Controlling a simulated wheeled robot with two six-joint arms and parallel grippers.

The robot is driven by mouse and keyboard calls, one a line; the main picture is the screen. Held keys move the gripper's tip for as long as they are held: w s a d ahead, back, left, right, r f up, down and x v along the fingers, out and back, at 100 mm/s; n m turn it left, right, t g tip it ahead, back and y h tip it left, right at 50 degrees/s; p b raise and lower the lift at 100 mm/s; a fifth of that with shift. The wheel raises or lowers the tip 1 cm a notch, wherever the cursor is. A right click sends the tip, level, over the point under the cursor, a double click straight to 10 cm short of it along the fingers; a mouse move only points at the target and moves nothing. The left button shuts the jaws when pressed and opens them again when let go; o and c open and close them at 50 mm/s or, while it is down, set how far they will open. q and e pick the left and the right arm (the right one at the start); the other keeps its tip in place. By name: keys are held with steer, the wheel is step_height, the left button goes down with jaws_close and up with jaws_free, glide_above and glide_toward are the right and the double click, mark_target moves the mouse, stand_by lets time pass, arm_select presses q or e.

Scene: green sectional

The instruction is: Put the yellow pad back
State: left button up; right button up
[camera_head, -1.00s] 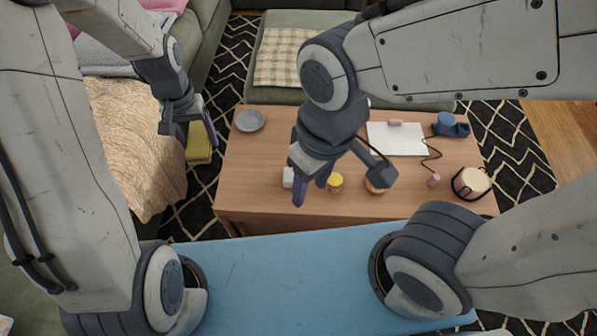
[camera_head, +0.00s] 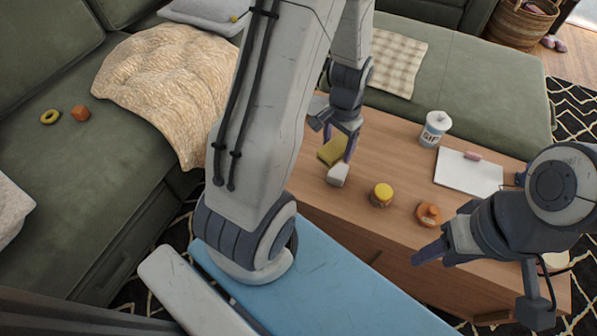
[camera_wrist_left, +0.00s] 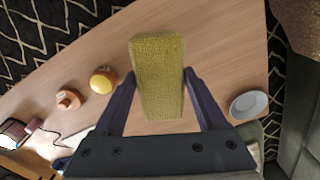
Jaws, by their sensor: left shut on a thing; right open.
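The yellow pad (camera_head: 332,151) is held by my left gripper (camera_head: 338,138) over the left part of the wooden table. In the left wrist view the pad (camera_wrist_left: 158,80) stands out lengthwise between the two fingers of the left gripper (camera_wrist_left: 158,98), which is shut on it. My right gripper (camera_head: 440,248) is open and empty near the table's front edge.
On the wooden table (camera_head: 395,160) are a yellow-lidded jar (camera_head: 381,195), an orange-topped jar (camera_head: 428,214), a white canister (camera_head: 435,129) and a white board (camera_head: 468,172). A grey dish (camera_wrist_left: 249,106) shows in the left wrist view. A green sofa (camera_head: 60,180) stands left.

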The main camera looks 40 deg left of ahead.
arm_select(q)
steer(key=a+f+b, duration=0.1)
steer(key=a+f, duration=0.2)
steer(key=a, duration=0.1)
steer(key=s+a+f+b, duration=0.1)
steer(key=a+f+b, duration=0.1)
steer(key=a+f, duration=0.1)
steer(key=s+a+f+b, duration=0.1)
steer(key=a+f, duration=0.2)
steer(key=a, duration=0.2)
steer(key=shift+a+b, duration=0.15)
steer(key=shift+b, duration=0.15)
steer(key=shift+w+f+b, duration=0.1)
steer(key=shift+f+b, duration=0.9)
steer(key=shift+f, duration=1)
steer(key=shift+f, duration=0.1)
steer(key=o, duration=1.1)
steer(key=shift+o, duration=0.2)
